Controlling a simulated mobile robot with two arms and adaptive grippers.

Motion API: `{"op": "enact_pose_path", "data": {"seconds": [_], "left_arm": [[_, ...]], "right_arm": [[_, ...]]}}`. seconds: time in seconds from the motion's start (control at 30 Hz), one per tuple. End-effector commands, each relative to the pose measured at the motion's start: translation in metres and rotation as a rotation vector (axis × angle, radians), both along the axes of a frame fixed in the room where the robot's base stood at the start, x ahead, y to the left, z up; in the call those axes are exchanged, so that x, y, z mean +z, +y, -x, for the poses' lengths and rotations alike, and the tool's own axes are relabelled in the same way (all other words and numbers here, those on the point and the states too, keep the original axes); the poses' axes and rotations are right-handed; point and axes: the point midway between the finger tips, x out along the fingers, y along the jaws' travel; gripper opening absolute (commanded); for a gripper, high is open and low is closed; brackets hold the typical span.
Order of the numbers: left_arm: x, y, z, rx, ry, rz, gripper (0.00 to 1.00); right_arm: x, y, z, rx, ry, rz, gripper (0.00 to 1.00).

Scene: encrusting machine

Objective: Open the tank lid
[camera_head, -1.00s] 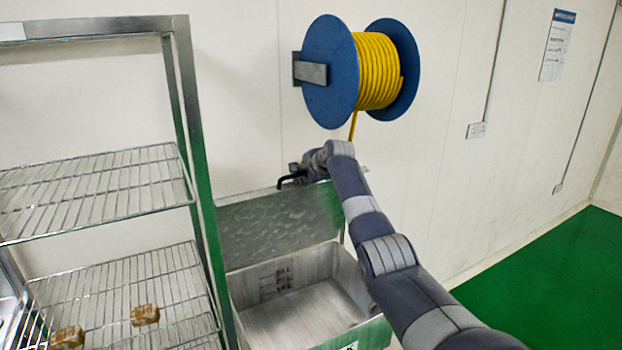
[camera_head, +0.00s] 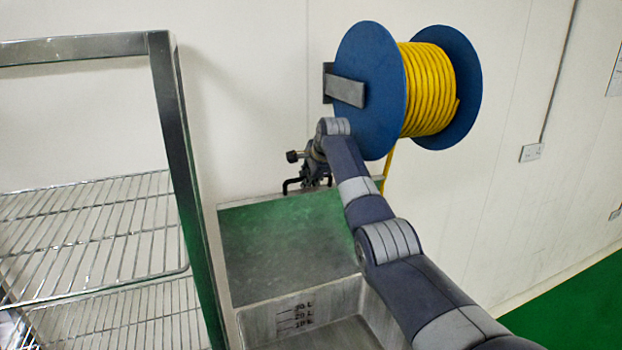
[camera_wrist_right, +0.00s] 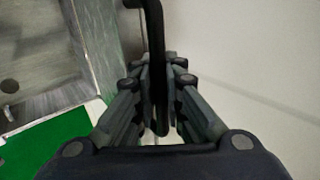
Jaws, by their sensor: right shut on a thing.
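The tank (camera_head: 347,299) is a metal box with volume marks on its inner back wall. It stands open, and its metal lid (camera_head: 275,245) is raised at the back, against the wall side. A black bent handle (camera_head: 288,187) shows at the lid's top edge. My right gripper (camera_head: 312,178) is at this handle, partly hidden by my own arm. In the right wrist view the black handle bar (camera_wrist_right: 152,20) runs between the fingers, and the right gripper (camera_wrist_right: 158,72) is shut on it. My left gripper is in neither view.
A blue reel (camera_head: 366,85) with yellow hose (camera_head: 428,90) hangs on the wall just above my right gripper. A metal rack (camera_head: 172,120) with wire shelves (camera_head: 90,235) stands close on the left of the tank. Green floor (camera_head: 570,310) is clear at the right.

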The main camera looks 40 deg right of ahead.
Motion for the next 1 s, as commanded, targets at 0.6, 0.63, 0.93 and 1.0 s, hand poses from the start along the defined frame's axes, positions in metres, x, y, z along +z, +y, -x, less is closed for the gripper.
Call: {"op": "enact_pose_path", "data": {"seconds": [0.6,0.63,0.93,1.0], "left_arm": [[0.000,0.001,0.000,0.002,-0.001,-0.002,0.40],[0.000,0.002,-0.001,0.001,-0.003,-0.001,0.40],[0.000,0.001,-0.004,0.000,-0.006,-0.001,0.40],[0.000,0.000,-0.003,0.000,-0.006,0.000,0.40]], "right_arm": [[0.002,-0.001,0.000,-0.001,-0.004,0.002,0.31],[0.002,-0.001,0.000,-0.001,-0.004,0.002,0.31],[0.012,0.001,0.006,0.001,-0.007,0.002,0.31],[0.017,0.002,0.011,0.000,-0.007,0.003,0.31]]}}
